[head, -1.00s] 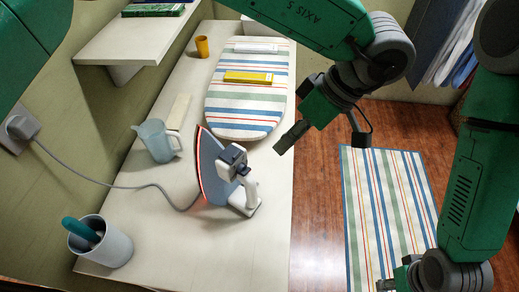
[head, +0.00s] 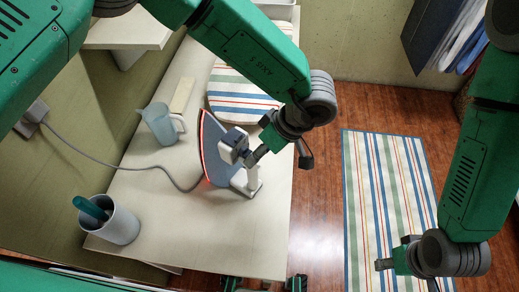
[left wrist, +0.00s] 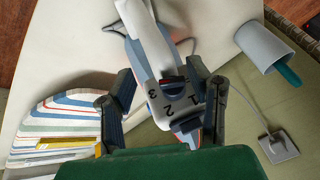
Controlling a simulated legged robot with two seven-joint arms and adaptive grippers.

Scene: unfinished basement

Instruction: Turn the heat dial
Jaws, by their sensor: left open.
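The iron (head: 219,160) stands on its heel on the white table (head: 150,235), its soleplate edge glowing red. In the left wrist view the iron (left wrist: 150,45) shows a white heat dial (left wrist: 172,102) marked 1, 2 and 3, with a dark and red part at its edge. My left gripper (head: 277,156) is open beside the iron. In the left wrist view its fingers (left wrist: 163,105) lie on either side of the dial; whether they touch it I cannot tell. My right gripper (head: 408,274) is empty over the floor at right, its fingers apart.
The cord (head: 110,161) runs to a wall socket (head: 33,117). A striped ironing board (head: 240,90) lies behind, and a striped rug (head: 390,200) covers the floor.

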